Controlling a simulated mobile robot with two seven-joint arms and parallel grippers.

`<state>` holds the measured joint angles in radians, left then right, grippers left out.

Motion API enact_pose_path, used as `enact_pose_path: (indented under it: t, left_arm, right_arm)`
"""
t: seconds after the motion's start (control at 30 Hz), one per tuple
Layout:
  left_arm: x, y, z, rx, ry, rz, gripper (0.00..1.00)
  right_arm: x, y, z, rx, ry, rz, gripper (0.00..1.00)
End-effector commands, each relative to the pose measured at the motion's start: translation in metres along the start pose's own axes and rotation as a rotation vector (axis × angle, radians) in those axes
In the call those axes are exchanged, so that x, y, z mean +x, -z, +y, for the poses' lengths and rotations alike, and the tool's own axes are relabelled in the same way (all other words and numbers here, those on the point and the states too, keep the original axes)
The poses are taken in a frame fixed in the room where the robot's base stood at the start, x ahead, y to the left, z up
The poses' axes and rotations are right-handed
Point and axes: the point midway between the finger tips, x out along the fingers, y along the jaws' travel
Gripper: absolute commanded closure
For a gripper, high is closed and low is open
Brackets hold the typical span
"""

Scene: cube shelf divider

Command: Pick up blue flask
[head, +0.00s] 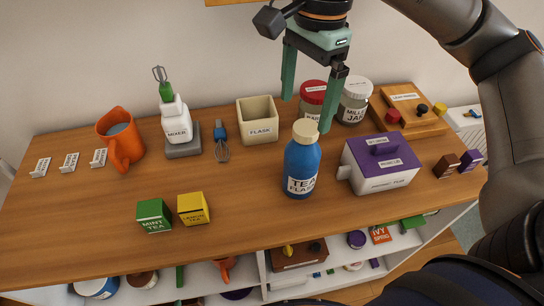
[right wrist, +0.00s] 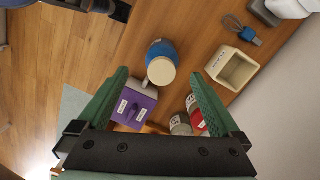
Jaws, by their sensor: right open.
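The blue flask (head: 301,166) stands upright on the wooden shelf top, with a cream lid and a "TEA FLASK" label. In the right wrist view the flask (right wrist: 161,60) shows from above, just beyond the fingertips and between their lines. My right gripper (head: 308,112) is open and empty, pointing down above and behind the flask in the head view. In the right wrist view its two green fingers (right wrist: 160,75) are wide apart, and neither appears to touch the flask. My left gripper is not in view.
A purple-lidded box (head: 380,162) stands close right of the flask. A cream "FLASK" holder (head: 257,120) is behind left. Green (head: 154,215) and yellow (head: 193,208) tea boxes sit front left.

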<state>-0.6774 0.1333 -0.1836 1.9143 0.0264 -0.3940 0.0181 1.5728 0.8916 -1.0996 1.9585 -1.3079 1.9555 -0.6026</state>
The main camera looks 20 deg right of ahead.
Motion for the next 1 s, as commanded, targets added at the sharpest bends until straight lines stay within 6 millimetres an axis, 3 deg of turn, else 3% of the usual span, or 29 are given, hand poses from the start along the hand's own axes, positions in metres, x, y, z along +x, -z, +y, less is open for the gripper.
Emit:
enact_pose_path:
  t: [0.17, 0.5, 0.83, 1.0]
  left_arm:
    - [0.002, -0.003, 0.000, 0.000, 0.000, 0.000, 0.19]
    - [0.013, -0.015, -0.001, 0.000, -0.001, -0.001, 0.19]
    - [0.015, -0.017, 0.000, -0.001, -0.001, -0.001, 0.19]
    - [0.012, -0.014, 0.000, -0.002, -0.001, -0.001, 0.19]
  right_arm:
    - [-0.006, 0.019, 0.001, 0.014, 0.024, 0.080, 0.00]
    - [0.045, 0.023, 0.000, 0.013, 0.021, 0.079, 0.00]
    - [0.066, 0.024, 0.000, 0.014, 0.024, 0.079, 0.00]
    - [0.091, 0.023, 0.002, 0.013, 0.020, 0.079, 0.00]
